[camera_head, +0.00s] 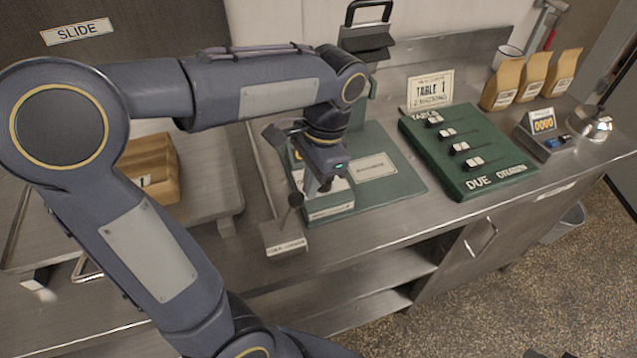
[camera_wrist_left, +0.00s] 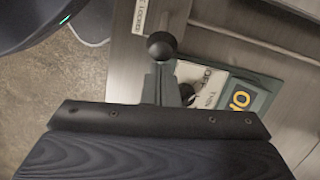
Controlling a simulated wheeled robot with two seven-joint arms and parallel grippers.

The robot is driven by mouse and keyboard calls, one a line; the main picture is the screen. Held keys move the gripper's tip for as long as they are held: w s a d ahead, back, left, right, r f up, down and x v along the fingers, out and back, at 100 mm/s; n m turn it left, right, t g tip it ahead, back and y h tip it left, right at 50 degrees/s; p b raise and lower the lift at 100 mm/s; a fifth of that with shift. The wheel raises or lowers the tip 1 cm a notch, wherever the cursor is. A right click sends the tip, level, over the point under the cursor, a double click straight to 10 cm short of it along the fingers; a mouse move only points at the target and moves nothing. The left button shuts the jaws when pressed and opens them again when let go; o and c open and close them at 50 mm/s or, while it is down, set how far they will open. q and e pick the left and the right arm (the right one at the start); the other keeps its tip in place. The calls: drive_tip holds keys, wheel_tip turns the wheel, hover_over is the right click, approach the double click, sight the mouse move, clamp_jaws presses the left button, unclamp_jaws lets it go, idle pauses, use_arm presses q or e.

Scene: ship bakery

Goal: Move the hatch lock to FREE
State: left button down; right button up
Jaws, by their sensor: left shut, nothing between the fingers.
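The hatch lock appears to be the small lever with a dark ball knob (camera_head: 295,199) at the counter's front edge, left of the green-based machine. Its label plate (camera_head: 285,246) is below; the head-view print is too small to read surely. In the left wrist view the ball knob (camera_wrist_left: 161,46) stands near a label (camera_wrist_left: 143,15) that seems to end in "LOCKED". My left gripper (camera_head: 325,182) points down, shut and empty, just right of and slightly above the knob in the head view. I cannot tell whether it touches the lever. My right gripper is out of view.
The machine's green base (camera_head: 395,190) is close to my left gripper. A green "DUE ORDERS" board (camera_head: 500,165) with several sliders lies right of it. Paper bags (camera_head: 535,75) stand behind. A brown tray (camera_head: 150,165) sits left. The floor in front is clear.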

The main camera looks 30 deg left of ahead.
use_arm(q)
drive_tip(key=s+a+t+h+b, duration=0.1)
drive_tip(key=s+t+b, duration=0.1)
drive_tip(key=s+a+r+t+h+b, duration=0.1)
drive_tip(key=s+a+h, duration=0.1)
drive_tip(key=shift+s+a+r+t+b, duration=0.1)
drive_tip(key=shift+s+a+t+b, duration=0.05)
drive_tip(key=shift+a+t+b, duration=0.2)
drive_tip(key=s+a+t+h+b, duration=0.1)
drive_tip(key=s+a+t+b, duration=0.1)
drive_tip(key=b, duration=0.1)
drive_tip(key=s+a+t+h+b, duration=0.1)
drive_tip(key=s+t+h+b, duration=0.1)
drive_tip(key=b, duration=0.2)
drive_tip(key=shift+s+a+h, duration=0.25)
drive_tip(key=shift+a+h, duration=0.05)
drive_tip(key=shift+a, duration=0.05)
drive_tip(key=s+a+r+p, duration=0.2)
drive_tip(key=a+r, duration=0.1)
drive_tip(key=r, duration=0.8)
drive_tip(key=shift+f, duration=0.1)
idle(0.4)
